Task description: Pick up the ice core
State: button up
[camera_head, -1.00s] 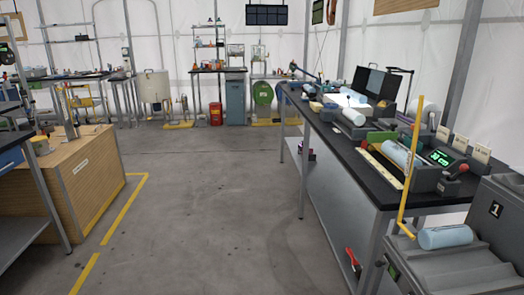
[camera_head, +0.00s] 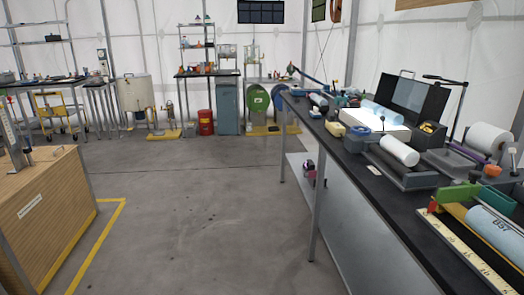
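Several cylinders that could be the ice core lie on the black-topped bench (camera_head: 415,222) at the right. A pale blue cylinder with dark lettering (camera_head: 494,232) lies in a tray beside a yellow ruler at the lower right, cut off by the picture edge. A whitish cylinder (camera_head: 399,151) lies on a dark grey cradle farther back. A light blue cylinder (camera_head: 380,114) lies on a glowing white light box (camera_head: 366,122). I cannot tell which one the task means. My gripper is not in view.
The grey floor (camera_head: 205,205) is clear between the bench and a wooden crate (camera_head: 45,215) at the left. A white roll (camera_head: 489,138) and an open black case (camera_head: 408,97) stand on the bench. A red canister (camera_head: 206,122) and green round item (camera_head: 257,98) stand at the back.

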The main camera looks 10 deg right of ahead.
aim_at(391, 117)
jog(key=i+z, duration=0.1)
jog(key=i, duration=0.4)
jog(key=i+j+z, duration=0.15)
jog(key=i, duration=0.3)
jog(key=i+j+z, duration=0.1)
jog(key=i, duration=0.4)
jog(key=i+j+z, duration=0.1)
jog(key=i+z, duration=0.25)
jog(key=i+j+z, duration=0.2)
jog(key=z, duration=0.2)
jog(key=i+j+z, duration=0.35)
jog(key=k+l, duration=0.05)
jog(key=k, duration=0.05)
